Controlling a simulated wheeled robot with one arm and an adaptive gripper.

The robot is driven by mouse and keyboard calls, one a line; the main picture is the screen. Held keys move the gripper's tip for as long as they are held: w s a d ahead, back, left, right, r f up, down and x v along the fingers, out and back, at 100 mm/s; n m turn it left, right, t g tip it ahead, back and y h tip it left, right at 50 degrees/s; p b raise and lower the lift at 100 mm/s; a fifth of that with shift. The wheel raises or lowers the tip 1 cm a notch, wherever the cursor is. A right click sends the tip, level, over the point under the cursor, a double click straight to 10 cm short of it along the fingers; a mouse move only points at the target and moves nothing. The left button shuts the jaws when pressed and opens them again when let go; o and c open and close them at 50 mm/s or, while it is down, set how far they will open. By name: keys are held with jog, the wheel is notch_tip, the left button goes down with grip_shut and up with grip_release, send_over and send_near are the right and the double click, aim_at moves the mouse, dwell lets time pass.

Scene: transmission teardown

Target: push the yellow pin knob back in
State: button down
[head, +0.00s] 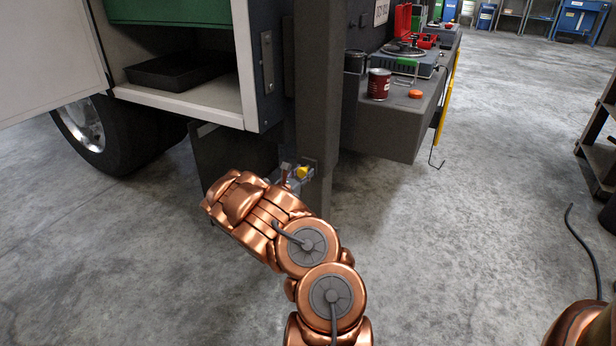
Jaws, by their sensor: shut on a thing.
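The fingers are small in this view and partly hidden behind my copper wrist. How far the pin stands out of its hole cannot be seen.
An open cabinet (190,104) with a black tray (180,69) is at upper left, above a wheel (84,126). A grey bench (400,122) with a red can (379,84) and an orange button stands right of the post. The concrete floor to the right is largely free.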

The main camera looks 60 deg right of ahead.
jog(key=c, duration=0.6)
grip_release()
jog(key=shift+s+a, duration=0.25)
jog(key=shift+a, duration=1.7)
jog(key=shift+s+a, duration=0.2)
jog(key=shift+a, duration=1.8)
jog(key=shift+s+a, duration=0.25)
jog(key=shift+a, duration=1.7)
